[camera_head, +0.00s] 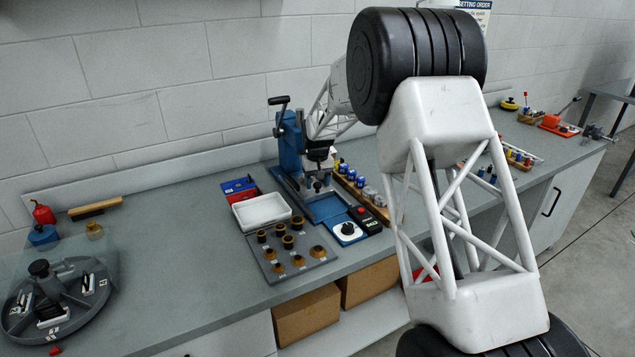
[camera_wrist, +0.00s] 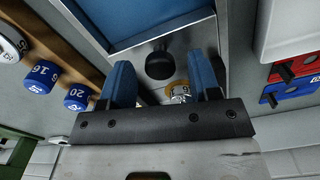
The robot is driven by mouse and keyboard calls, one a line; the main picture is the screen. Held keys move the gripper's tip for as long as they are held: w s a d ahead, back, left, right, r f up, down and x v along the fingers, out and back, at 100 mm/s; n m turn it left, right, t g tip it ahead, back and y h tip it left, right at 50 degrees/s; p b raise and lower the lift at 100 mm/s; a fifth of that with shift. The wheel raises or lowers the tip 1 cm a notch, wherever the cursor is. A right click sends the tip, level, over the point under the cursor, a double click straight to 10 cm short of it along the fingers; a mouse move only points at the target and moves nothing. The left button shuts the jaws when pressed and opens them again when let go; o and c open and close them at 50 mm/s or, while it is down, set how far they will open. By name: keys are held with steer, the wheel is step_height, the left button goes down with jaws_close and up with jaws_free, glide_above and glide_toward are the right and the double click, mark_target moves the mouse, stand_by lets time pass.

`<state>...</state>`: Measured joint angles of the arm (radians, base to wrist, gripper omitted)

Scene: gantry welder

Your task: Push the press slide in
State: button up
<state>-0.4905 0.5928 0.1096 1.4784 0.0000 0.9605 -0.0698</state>
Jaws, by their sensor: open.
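The press (camera_head: 291,135) is blue, with a black-handled lever, and stands on the bench near the wall. Its slide appears to be the metal plate with a blue inset (camera_head: 327,207) low at its front. In the wrist view the blue panel (camera_wrist: 140,18) borders a bare metal strip carrying a round black knob (camera_wrist: 159,64). A small brass-coloured piece with a marked face (camera_wrist: 180,90) sits beside the knob. My gripper (camera_wrist: 163,78) is open, its two blue fingers on either side of the knob, apparently without touching it. In the head view my gripper (camera_head: 318,180) is over the press base, partly hidden.
A wooden rack of blue-capped pieces (camera_head: 360,190) stands close right of the press. A white tray (camera_head: 262,211) and red and blue boxes (camera_head: 239,189) are close left. A grey board of knobs (camera_head: 291,257) and a white dial box (camera_head: 347,232) lie in front.

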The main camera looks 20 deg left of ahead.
steer(key=shift+r, duration=3.9)
steer(key=shift+s+d+f+t+y, duration=0.1)
steer(key=shift+s+d+t+y, duration=0.45)
steer(key=shift+s+t, duration=0.35)
steer(key=shift+s+d+f+t+y, duration=0.1)
steer(key=shift+s+d+t+y, duration=0.45)
steer(key=shift+t, duration=0.55)
steer(key=shift+s+a+f, duration=0.1)
steer(key=shift+a, duration=0.05)
steer(key=shift+x, duration=3.85)
